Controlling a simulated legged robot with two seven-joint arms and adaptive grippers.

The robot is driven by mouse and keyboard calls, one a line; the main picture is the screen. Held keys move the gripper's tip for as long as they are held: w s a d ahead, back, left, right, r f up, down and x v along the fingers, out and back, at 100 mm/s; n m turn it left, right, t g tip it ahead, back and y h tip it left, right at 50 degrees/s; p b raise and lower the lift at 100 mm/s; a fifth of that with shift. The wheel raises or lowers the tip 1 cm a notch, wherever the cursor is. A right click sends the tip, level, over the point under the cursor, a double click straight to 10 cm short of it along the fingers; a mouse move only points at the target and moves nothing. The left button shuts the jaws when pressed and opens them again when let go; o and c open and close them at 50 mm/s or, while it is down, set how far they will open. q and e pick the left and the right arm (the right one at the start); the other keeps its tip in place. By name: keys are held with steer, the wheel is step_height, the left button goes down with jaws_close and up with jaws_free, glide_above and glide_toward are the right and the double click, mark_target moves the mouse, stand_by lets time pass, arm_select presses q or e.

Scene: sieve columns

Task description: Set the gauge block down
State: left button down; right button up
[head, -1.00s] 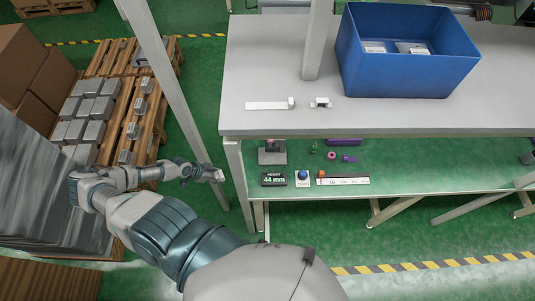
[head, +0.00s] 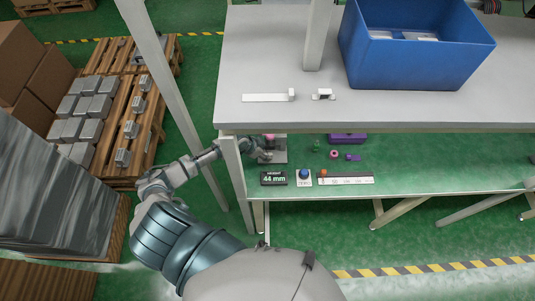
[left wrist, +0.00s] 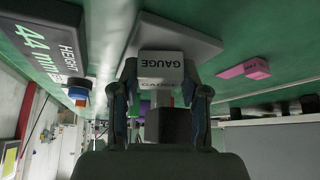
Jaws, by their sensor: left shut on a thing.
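The gauge block (left wrist: 161,66) is a white block with the word GAUGE on it, seen in the left wrist view between my left fingers. My left gripper (left wrist: 160,98) is shut on it. In the head view my left gripper (head: 265,155) is over the lower green shelf, at the grey plate of a small stand (head: 280,156). That plate also shows in the left wrist view (left wrist: 205,47), behind the block. I cannot tell whether the block touches the plate. The block is not clearly visible in the head view. My right gripper is not in view.
A black display (head: 273,178) reads 44 mm, beside a blue button (head: 304,174) and a scale strip (head: 346,180). Small purple and pink parts (head: 352,157) lie to the right. The table post (head: 231,175) and the tabletop (head: 400,111) edge are close to my left arm.

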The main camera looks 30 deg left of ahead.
arm_select(q)
steer(key=shift+w+d+f+b, duration=0.2)
steer(key=shift+w+d+b, duration=0.1)
steer(key=shift+w+d, duration=0.3)
steer(key=shift+a+f, duration=0.15)
steer(key=shift+a, duration=0.05)
steer(key=shift+s, duration=0.1)
steer(key=c, duration=0.6)
jaws_free()
steer(key=v, duration=1.2)
steer(key=shift+r+p, duration=0.2)
steer(key=shift+p, duration=0.2)
